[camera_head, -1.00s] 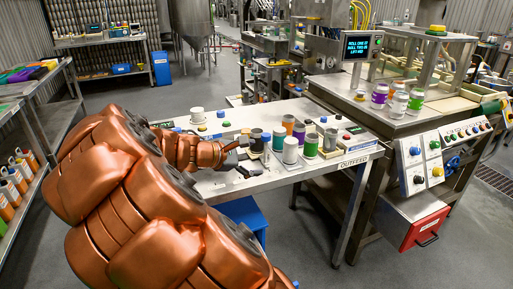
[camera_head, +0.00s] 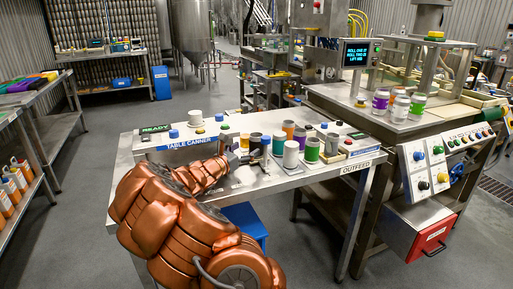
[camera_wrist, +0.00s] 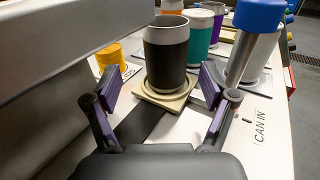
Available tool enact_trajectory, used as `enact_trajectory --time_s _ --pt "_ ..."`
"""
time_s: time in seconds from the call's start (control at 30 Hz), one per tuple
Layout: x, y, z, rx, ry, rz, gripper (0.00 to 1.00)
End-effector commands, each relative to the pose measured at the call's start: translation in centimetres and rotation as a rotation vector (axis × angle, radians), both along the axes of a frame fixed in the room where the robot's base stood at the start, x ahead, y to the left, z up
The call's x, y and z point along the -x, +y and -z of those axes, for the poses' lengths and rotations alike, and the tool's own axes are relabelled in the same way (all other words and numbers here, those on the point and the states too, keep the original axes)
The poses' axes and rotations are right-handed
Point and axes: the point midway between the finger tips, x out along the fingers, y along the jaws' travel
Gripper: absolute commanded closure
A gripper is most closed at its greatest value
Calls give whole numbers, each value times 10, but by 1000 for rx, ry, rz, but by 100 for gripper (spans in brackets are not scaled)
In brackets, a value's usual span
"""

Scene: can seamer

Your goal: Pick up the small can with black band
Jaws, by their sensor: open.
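The small can with the black band (camera_wrist: 166,58) stands upright on a beige square pad (camera_wrist: 168,96) in the wrist view, with a pale metal rim. In the head view, the can (camera_head: 255,141) stands on the table, partly hidden by things around it. My gripper (camera_wrist: 160,88) is open and empty, with its purple-padded fingers spread to the left and right. The can is ahead of the fingers and roughly centred between them. In the head view, my gripper (camera_head: 238,159) is low over the table, just on the near left of the can.
A metal post with a blue cap (camera_wrist: 257,28) stands close on the right of the can. An orange ribbed item (camera_wrist: 110,57) is at left. Orange, teal and purple-banded cans stand behind. A white cylinder (camera_head: 195,117) stands at the table's back left.

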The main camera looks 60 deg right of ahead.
Motion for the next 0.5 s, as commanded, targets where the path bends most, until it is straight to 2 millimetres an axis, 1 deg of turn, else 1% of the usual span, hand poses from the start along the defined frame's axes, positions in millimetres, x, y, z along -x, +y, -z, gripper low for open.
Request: enact_trajectory --time_s 0.03,0.27,0.5 --pt "1 -5 0 0 -1 1 17" --pt "4 -20 -3 0 -3 1 17" --pt "10 -49 -5 -2 -4 0 17"
